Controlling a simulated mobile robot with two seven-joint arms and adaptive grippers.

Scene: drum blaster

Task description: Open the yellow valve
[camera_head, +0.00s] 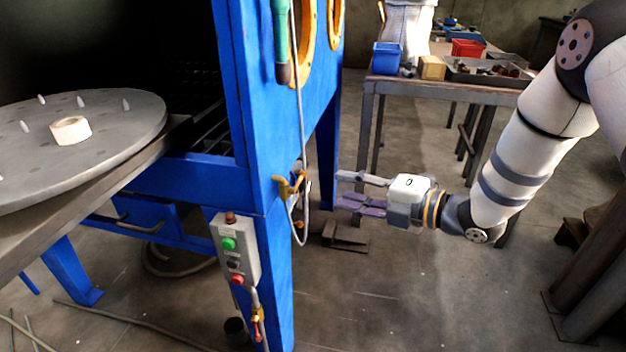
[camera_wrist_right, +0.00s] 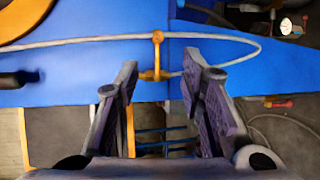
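The yellow valve (camera_head: 290,187) sits on the blue cabinet's front post, beside a thin grey hose. In the right wrist view the valve (camera_wrist_right: 157,58) stands ahead, in line with the gap between my fingertips. My right gripper (camera_head: 347,190) is open and empty, a short way to the right of the valve in the head view and apart from it. Its two spread fingers also show in the right wrist view (camera_wrist_right: 160,70). My left gripper is in neither view.
A grey control box (camera_head: 235,249) with green and red buttons hangs on the post below the valve. The hose (camera_head: 300,110) runs down past the valve. A round metal turntable (camera_head: 110,118) is at left. A workbench (camera_head: 450,82) with bins stands behind my right arm.

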